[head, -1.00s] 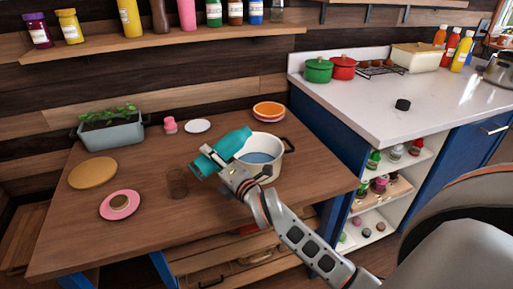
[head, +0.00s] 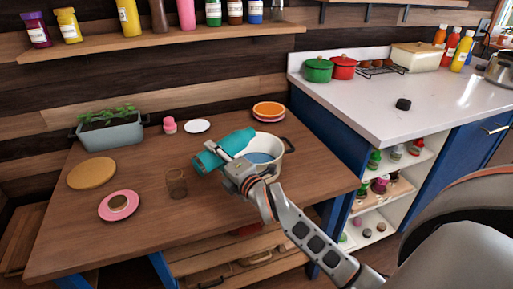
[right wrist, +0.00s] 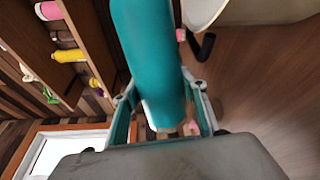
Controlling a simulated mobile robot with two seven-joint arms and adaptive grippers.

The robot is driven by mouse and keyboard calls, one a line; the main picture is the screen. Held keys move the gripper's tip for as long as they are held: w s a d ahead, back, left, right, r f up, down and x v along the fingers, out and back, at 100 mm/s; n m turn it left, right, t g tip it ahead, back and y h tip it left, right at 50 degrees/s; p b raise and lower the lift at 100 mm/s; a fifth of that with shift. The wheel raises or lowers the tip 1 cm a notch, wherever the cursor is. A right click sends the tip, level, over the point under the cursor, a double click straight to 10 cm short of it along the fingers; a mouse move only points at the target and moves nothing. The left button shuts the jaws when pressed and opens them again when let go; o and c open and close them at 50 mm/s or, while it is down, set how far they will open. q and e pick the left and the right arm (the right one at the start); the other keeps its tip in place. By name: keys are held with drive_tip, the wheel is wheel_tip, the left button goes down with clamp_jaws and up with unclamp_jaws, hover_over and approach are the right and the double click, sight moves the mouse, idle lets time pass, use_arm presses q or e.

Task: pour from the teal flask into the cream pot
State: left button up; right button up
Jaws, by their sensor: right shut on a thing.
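The teal flask (head: 212,160) is tilted on its side, with one end over the left rim of the cream pot (head: 281,171). My right gripper (head: 236,163) is shut on the flask; in the right wrist view the teal body (right wrist: 152,60) lies between the two fingers (right wrist: 160,118). The cream pot stands upright on the wooden table with blue-grey contents (head: 259,158) inside. A pale piece of its rim shows in the right wrist view (right wrist: 205,14). I cannot see whether anything flows from the flask. My left gripper is not in view.
A brown glass (head: 176,183) stands left of the flask. The table's front left is clear.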

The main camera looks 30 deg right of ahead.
drive_tip(key=shift+r, duration=0.45)
drive_tip(key=shift+r+m, duration=0.2)
drive_tip(key=shift+m, duration=0.2)
drive_tip(key=shift+r+m, duration=0.4)
drive_tip(key=shift+r, duration=0.15)
drive_tip(key=shift+r, duration=0.3)
drive_tip(key=shift+d+r+m, duration=0.15)
drive_tip(key=shift+r+m, duration=0.3)
drive_tip(key=shift+m, duration=0.05)
drive_tip(key=shift+r, duration=0.25)
drive_tip(key=shift+r+m, duration=0.15)
drive_tip(key=shift+m, duration=0.15)
drive_tip(key=shift+d, duration=0.1)
drive_tip(key=shift+d+r+m+p, duration=0.1)
drive_tip(key=shift+r+m+p, duration=0.2)
drive_tip(key=shift+r, duration=0.1)
